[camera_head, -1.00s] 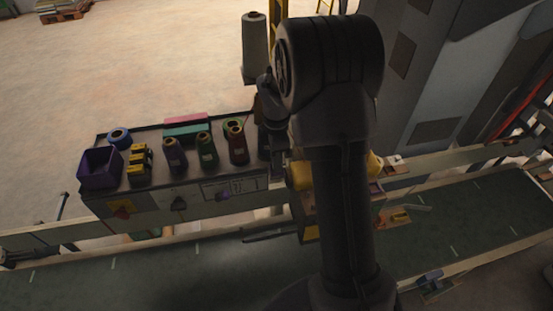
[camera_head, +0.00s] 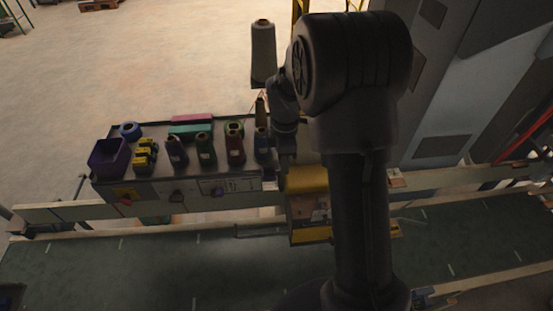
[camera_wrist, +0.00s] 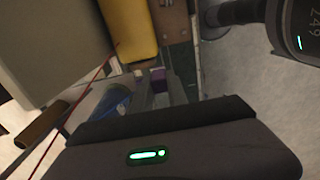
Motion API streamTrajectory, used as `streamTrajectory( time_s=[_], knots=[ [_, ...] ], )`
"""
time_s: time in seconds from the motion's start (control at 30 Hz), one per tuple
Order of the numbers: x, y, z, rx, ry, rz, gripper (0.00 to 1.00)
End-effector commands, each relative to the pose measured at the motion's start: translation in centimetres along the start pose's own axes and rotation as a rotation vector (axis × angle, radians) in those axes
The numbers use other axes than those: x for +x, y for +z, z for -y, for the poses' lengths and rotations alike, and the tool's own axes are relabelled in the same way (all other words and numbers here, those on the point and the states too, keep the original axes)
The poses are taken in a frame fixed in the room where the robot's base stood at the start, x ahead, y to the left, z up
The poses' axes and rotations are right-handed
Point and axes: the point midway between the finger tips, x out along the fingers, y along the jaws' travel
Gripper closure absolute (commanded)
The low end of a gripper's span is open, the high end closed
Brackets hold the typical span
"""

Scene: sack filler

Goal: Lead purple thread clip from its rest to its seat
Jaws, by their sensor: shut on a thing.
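My gripper (camera_wrist: 159,90) is shut on the small purple thread clip (camera_wrist: 158,75), which shows between the fingertips in the wrist view. A thin red thread (camera_wrist: 88,84) runs diagonally past the left of the fingers; where it joins the clip cannot be made out. A yellow machine part (camera_wrist: 130,28) lies just beyond the fingertips. In the head view, my arm stands in front of the yellow sewing head (camera_head: 307,180) and its fingertips are hard to make out. The clip's seat cannot be identified.
A grey bench (camera_head: 152,187) left of the arm carries several thread spools, a purple bin (camera_head: 108,158) and yellow items (camera_head: 146,155). A green conveyor (camera_head: 130,265) runs in front.

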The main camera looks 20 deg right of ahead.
Motion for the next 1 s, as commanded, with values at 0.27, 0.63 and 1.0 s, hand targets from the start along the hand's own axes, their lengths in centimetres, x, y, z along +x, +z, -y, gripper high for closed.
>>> streamTrajectory(
  time_s=[0.27, 0.63, 1.0],
  knots=[
    [2.1, 1.4, 1.3, -0.001, 0.0, 0.0, 1.0],
    [4.9, 3.0, 2.9, 0.0, 0.0, 0.0, 1.0],
    [7.8, 4.5, 4.4, 0.001, 0.0, 0.0, 1.0]
  ],
)
